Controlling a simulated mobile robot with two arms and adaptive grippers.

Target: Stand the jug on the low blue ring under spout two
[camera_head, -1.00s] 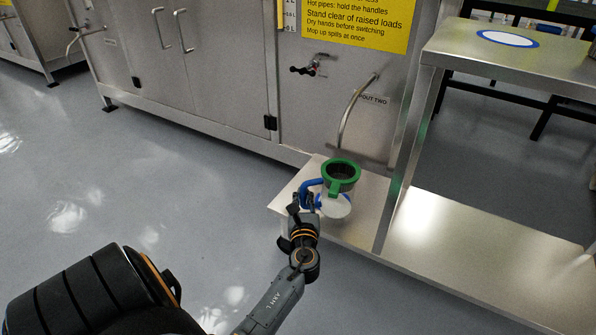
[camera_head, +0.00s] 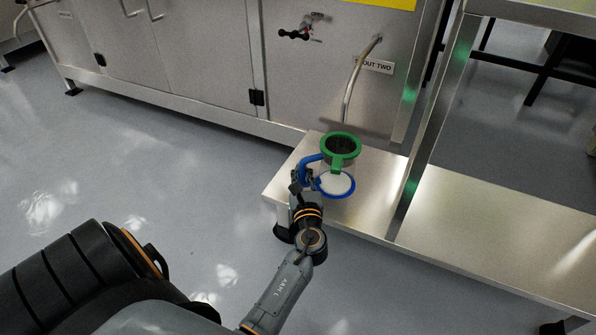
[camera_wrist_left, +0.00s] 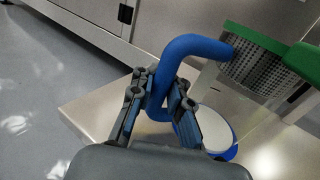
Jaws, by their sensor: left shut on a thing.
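The jug has a green rim (camera_head: 341,146), a dark mesh inside it and a blue handle (camera_head: 311,161). My left gripper (camera_head: 303,184) is shut on the handle. The handle also shows between the fingers in the left wrist view (camera_wrist_left: 183,62), with the green and mesh top to its right. The low blue ring (camera_head: 350,190) has a white middle and lies on the low shelf; the jug overlaps its far side in the head view. I cannot tell whether the jug's base touches anything. Spout two (camera_head: 349,85) is a bent metal tube behind the jug. My right gripper is not in view.
The low steel shelf (camera_head: 480,225) extends right, past an upright post (camera_head: 440,120). The steel cabinet (camera_head: 210,60) stands behind, with a black-handled tap (camera_head: 298,34) left of the spout. A higher table (camera_head: 545,12) is at upper right. Open floor lies at left.

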